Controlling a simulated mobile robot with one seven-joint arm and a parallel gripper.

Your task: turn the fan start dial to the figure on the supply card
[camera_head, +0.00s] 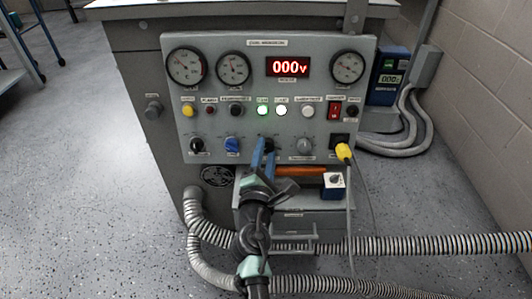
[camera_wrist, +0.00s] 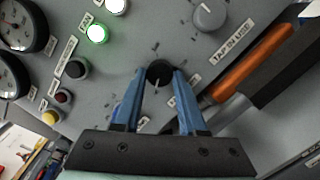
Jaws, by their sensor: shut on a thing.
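My gripper (camera_head: 264,146) is at the lower row of controls on the grey panel (camera_head: 225,118). Its two blue fingers are shut on a small black dial (camera_wrist: 159,74), one finger on each side; in the wrist view the gripper (camera_wrist: 158,78) points straight at it. The dial's pale pointer line shows towards the gripper side, with tick marks around it. The labels near it are too small or blurred to read, so I cannot tell its name or figures. No readable supply card shows; some papers (camera_wrist: 18,145) lie at the lower left of the wrist view.
A grey knob (camera_head: 305,145) and a blue knob (camera_head: 232,145) flank the dial. An orange-handled tool (camera_head: 301,171) and a small blue box (camera_head: 333,185) lie below the panel. A yellow plug (camera_head: 344,152) with cable is to the right. The display (camera_head: 289,67) reads 000V.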

